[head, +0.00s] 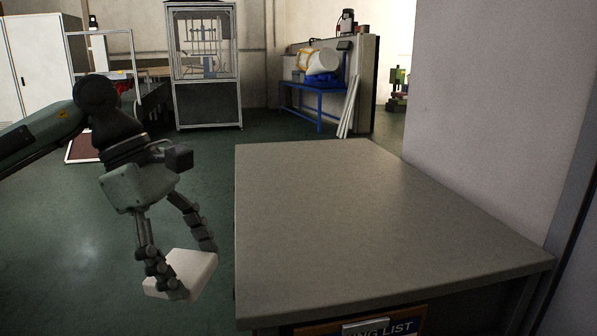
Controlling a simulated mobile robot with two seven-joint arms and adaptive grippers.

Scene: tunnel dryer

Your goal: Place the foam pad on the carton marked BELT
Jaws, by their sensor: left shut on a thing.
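My left gripper (183,268) comes in from the left and points down. It is shut on a white foam pad (193,272), a small block held between its fingers. The pad is in the air left of the table's left edge, over the green floor. My right gripper is not in view.
A bare grey table (345,215) fills the centre right, with a wall (500,110) close along its right side. A framed cabinet (205,65) and a blue bench (318,88) stand behind.

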